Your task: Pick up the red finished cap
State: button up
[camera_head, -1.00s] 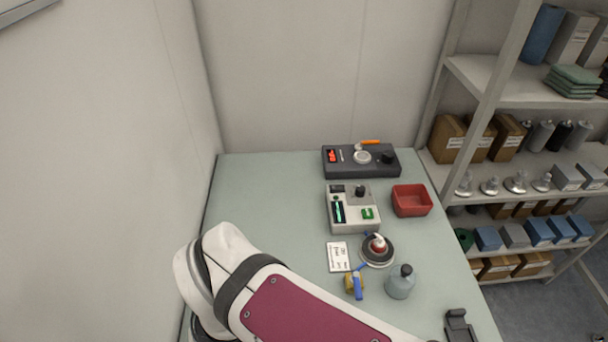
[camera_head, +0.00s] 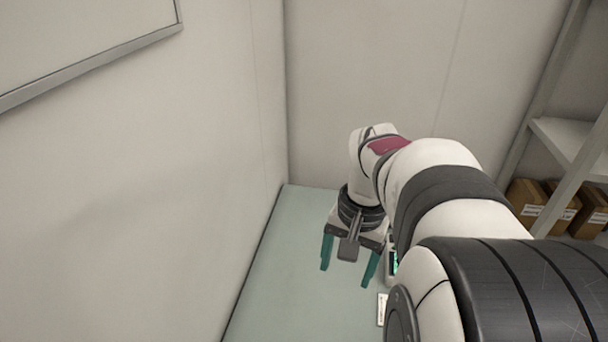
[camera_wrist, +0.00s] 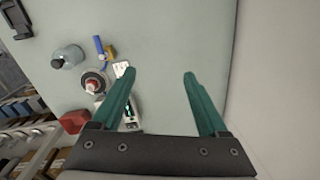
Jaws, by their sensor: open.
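My gripper (camera_head: 346,275) is open and empty above the left part of the table in the head view. Its two green fingers are spread wide, and in the wrist view my gripper (camera_wrist: 160,73) has only bare table between the fingers. The red cap (camera_wrist: 91,86) shows in the wrist view, small, on a round dark-and-light base (camera_wrist: 98,76). It lies to the left of the left finger, apart from it. The red cap is hidden behind my arm in the head view.
A device (camera_wrist: 131,118) is partly behind the left finger. The table right of it is clear up to the wall.

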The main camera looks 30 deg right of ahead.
jog(key=s+d+f+m, duration=0.3)
jog(key=s+d, duration=0.2)
jog(key=d, duration=0.6)
jog(key=s+d+f+m, duration=0.2)
jog(key=s+d, duration=0.2)
jog(key=d, duration=0.7)
jog(key=shift+h, duration=0.3)
notch_tip(320, 180, down, 16)
jog(key=shift+s+r, duration=0.1)
jog(key=shift+a, duration=0.1)
jog(key=c, duration=0.9)
jog(key=shift+c, duration=0.2)
